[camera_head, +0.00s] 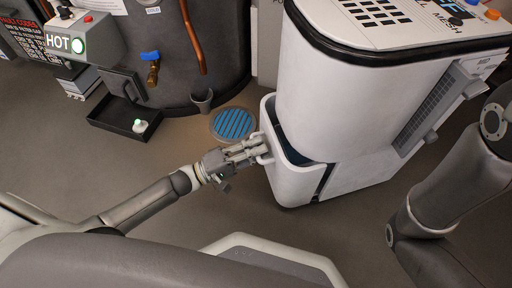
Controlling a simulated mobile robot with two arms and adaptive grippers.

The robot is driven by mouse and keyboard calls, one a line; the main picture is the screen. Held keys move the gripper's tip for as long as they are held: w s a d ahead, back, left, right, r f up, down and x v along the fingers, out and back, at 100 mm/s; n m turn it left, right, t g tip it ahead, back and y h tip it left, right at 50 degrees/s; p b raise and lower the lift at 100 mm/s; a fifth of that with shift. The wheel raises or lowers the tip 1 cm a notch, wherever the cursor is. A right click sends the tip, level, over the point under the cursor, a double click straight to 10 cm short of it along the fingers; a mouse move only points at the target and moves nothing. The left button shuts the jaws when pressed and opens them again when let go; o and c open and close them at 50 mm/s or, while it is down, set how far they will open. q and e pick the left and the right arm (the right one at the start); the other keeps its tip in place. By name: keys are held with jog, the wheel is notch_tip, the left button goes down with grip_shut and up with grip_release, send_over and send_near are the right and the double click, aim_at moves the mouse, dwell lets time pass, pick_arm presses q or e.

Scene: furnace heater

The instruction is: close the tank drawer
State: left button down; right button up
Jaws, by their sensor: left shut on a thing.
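The tank drawer (292,183) is the lower white front part of a tall white machine (330,95). It stands out a little from the body, with a dark gap showing along its top. My left gripper (258,149) reaches in from the left and is shut on the drawer's handle at its left edge. The handle itself is mostly hidden by the fingers. My right arm (440,200) shows at the right, but its gripper is out of view.
A dark tank with a blue-handled valve (150,66) stands at the back left, with a black tray (118,120) on the floor by it. A round blue floor grate (233,124) lies left of the machine.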

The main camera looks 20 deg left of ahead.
pick_arm(q)
jog(key=x, duration=0.2)
jog(key=p, duration=0.1)
jog(key=shift+w+d+f, duration=0.25)
jog(key=shift+d, duration=0.1)
jog(key=c, duration=1.5)
grip_release()
jog(key=v, duration=1.2)
jog(key=shift+s+d, duration=0.1)
